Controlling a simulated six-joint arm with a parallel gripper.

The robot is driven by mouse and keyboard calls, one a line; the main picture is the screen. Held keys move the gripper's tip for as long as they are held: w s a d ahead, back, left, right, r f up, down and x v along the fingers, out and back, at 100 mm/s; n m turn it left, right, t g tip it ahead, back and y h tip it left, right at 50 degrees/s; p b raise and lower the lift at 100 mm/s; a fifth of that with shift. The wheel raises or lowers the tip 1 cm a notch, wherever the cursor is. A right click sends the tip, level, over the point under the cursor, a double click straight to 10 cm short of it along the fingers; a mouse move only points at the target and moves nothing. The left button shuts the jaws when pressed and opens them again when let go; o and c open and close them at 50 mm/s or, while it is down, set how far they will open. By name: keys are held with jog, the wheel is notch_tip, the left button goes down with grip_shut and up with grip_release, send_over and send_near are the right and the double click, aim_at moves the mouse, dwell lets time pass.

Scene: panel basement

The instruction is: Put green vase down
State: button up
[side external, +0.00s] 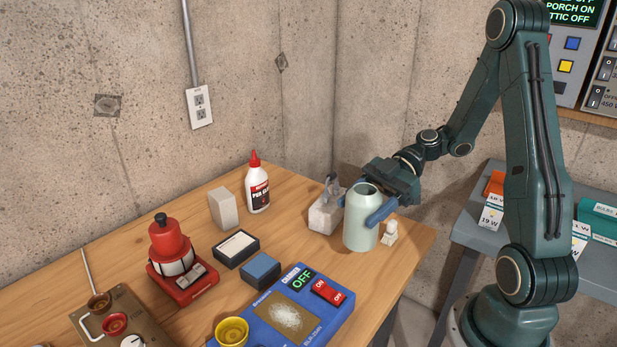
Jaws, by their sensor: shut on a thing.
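The pale green vase (361,228) is upright near the right end of the wooden table (405,250). My gripper (358,212) reaches in from the right and is shut on the vase. One blue finger shows on the vase's right side; the other is mostly hidden behind the vase. The vase's open mouth faces up. Its base appears at or very near the tabletop; I cannot tell whether it touches.
A grey block with a metal part (324,217) is close on the vase's left, and a small white figure (389,233) close on its right. A glue bottle (258,190) stands farther back.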

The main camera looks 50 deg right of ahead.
aim_at(349, 243)
jog(key=shift+f, duration=1.55)
jog(key=shift+f, duration=0.15)
jog(key=shift+f, duration=1.6)
jog(key=shift+f, duration=0.1)
jog(key=o, duration=1.2)
jog(key=shift+v, duration=3.8)
jog(key=shift+a, duration=0.1)
